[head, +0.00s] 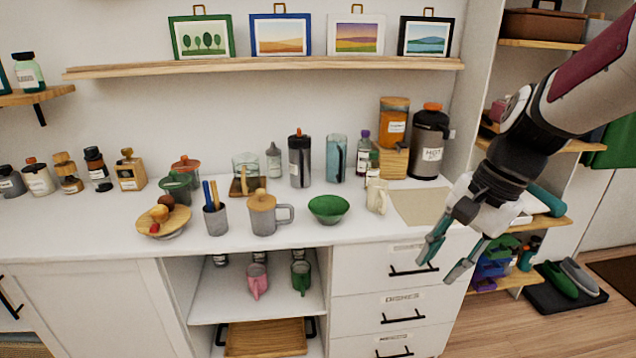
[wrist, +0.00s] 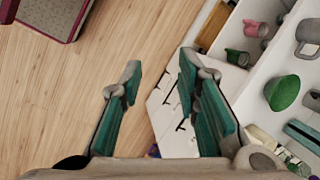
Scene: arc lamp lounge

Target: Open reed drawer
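A white cabinet has a stack of three drawers at the right end of the counter in the head view: a top drawer (head: 358,277), a middle drawer (head: 357,310) labelled "DISHES" and a bottom drawer (head: 355,347). All look closed, each with a black bar handle. The top and bottom labels are too small to read, so I cannot tell which is the reed drawer. My gripper (head: 448,256) is open and empty, in front of and right of the top handle (head: 413,271), apart from it. In the wrist view my gripper (wrist: 160,66) has floor between its fingers; drawer fronts (wrist: 172,117) show beside the right finger.
The counter (head: 330,235) holds mugs, bowls, bottles and a dispenser (head: 430,140). Left of the drawers is an open compartment with a pink mug (head: 257,281) and a green mug (head: 301,277). A shelf unit with bins and shoes (head: 577,275) stands right.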

